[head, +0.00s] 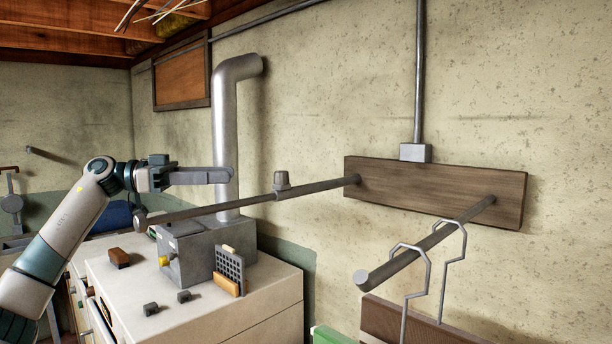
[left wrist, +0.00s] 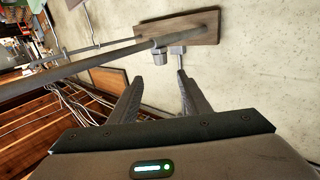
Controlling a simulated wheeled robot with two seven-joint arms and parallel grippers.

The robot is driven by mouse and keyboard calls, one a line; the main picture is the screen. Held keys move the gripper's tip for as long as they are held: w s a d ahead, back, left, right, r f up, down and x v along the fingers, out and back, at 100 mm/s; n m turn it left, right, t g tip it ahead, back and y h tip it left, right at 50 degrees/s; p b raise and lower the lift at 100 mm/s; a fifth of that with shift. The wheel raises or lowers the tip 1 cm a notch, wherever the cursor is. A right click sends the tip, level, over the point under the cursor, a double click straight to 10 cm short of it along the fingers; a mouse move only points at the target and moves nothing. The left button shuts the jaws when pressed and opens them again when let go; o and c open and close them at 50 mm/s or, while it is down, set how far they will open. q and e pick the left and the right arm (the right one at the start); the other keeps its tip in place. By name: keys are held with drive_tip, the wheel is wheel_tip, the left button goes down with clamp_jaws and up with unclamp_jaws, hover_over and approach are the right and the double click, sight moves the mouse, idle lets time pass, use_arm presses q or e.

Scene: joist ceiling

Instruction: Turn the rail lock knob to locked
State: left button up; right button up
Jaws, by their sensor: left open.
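The rail lock knob (head: 282,181) is a small grey knob standing on top of the left wall rail (head: 240,203), partway along it. It also shows in the left wrist view (left wrist: 160,57), beside the rail and beyond the fingertips. My left gripper (head: 229,175) is above the rail, left of the knob and apart from it, with its fingers pointing toward the knob's side. In the left wrist view its two fingers (left wrist: 158,82) are spread with nothing between them. I cannot read any locked mark on the knob. My right gripper is not in view.
The rail comes from a wooden wall board (head: 435,188). A second rail (head: 425,243) with wire hooks is to the right. A metal duct (head: 226,130) rises behind the gripper from a grey box (head: 200,250) on a white cabinet (head: 240,312). Space between fingertips and knob looks clear.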

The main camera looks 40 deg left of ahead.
sight(287, 175)
use_arm(q)
drive_tip(key=p+x, duration=0.6)
drive_tip(key=x, duration=0.6)
drive_tip(key=shift+w+p, duration=0.1)
drive_tip(key=shift+p, duration=0.3)
drive_tip(key=shift+p+x, duration=0.35)
drive_tip(key=shift+x, duration=0.7)
drive_tip(key=shift+w+d+f, duration=0.15)
drive_tip(key=shift+w, duration=0.15)
drive_tip(key=shift+x, duration=1.35)
drive_tip(key=shift+c, duration=0.3)
drive_tip(key=c, duration=1)
